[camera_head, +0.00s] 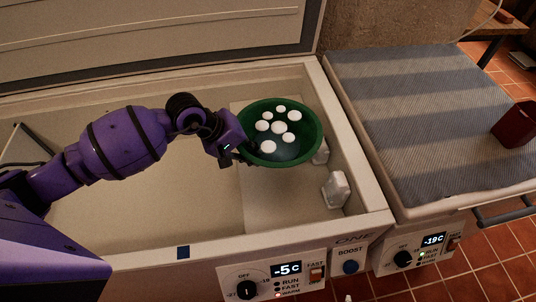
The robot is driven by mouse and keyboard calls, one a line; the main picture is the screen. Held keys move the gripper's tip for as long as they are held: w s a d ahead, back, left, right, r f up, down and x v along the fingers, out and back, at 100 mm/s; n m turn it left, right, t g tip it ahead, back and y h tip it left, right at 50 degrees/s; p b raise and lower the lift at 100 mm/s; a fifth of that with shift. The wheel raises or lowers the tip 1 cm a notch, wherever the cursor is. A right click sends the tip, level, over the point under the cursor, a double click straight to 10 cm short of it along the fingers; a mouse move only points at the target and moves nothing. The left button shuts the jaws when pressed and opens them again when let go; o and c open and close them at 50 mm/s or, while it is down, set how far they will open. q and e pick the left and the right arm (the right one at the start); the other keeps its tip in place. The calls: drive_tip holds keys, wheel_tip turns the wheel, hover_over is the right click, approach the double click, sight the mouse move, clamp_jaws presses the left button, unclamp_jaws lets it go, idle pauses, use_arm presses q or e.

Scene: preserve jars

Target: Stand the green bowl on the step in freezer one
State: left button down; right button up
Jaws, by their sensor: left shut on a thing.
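The green bowl (312,131) has several white round spots or pieces inside it. My left gripper (245,152) is shut on the bowl's left rim. The bowl is over the right part of the open chest freezer marked ONE (370,221). Below it is a pale raised step (272,205) at the freezer's right end. I cannot tell whether the bowl touches the step. The bowl hides part of the step and of a whitish lump. My right gripper is not in view.
Whitish lumps (336,190) lie on the step by the right wall. The freezer's lid (150,35) stands open behind. A second freezer at right is covered by a striped cloth (420,120) with a dark red container (514,126) on it. The freezer's left floor is mostly clear.

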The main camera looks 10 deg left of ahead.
use_arm(q)
wheel_tip(320, 180, down, 10)
drive_tip(key=shift+w+r, duration=0.1)
idle(0.4)
drive_tip(key=c, duration=2.3)
unclamp_jaws()
drive_tip(key=shift+f, duration=0.35)
drive_tip(key=o, duration=0.5)
drive_tip(key=shift+r, duration=0.1)
drive_tip(key=shift+c, duration=0.2)
drive_tip(key=shift+r, duration=0.25)
drive_tip(key=v, duration=1.2)
